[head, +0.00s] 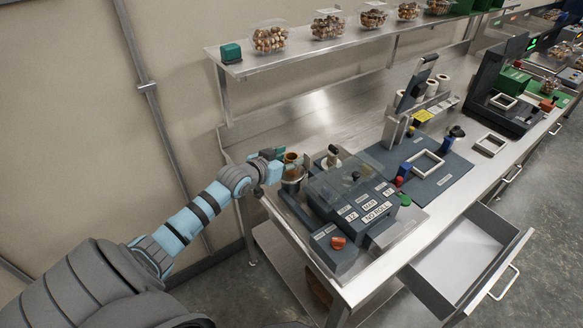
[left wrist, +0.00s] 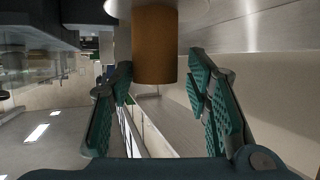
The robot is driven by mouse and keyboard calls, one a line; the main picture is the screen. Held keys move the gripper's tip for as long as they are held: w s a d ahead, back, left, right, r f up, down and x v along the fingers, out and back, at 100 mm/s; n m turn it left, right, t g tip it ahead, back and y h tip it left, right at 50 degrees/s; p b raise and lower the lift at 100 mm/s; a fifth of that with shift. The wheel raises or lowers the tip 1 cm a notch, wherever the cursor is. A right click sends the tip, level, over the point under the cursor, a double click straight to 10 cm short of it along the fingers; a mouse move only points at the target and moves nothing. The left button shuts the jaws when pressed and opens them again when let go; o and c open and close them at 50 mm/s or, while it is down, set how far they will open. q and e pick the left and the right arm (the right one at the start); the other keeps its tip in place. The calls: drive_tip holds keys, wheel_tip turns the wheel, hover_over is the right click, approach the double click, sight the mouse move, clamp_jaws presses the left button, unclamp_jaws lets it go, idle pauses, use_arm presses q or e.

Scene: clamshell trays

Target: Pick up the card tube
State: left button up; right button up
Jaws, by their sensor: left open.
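The card tube (head: 291,158) is a short brown cylinder at the left end of the steel counter, beside the grey machine. My left gripper (head: 276,163) is open and empty, close to the tube's left side. In the left wrist view the tube (left wrist: 155,45) shows between and beyond the two green-padded fingers (left wrist: 161,82), with a gap on both sides. Contact is not visible. My right gripper is not in view.
The grey machine labelled "NO ROLL" (head: 377,211) stands right of the tube, with a white-and-dark knobbed part (head: 331,158) close by. A shelf (head: 300,55) with clear tubs runs above and behind. An open drawer (head: 463,255) juts out at the front.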

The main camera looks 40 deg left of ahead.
sight(295, 158)
use_arm(q)
drive_tip(key=x, duration=0.1)
drive_tip(key=b+x, duration=0.1)
drive_tip(key=x, duration=0.3)
drive_tip(key=shift+s+d+f+b, duration=0.1)
drive_tip(key=shift+d+f+b, duration=0.15)
drive_tip(key=shift+f+b, duration=0.1)
drive_tip(key=c, duration=0.9)
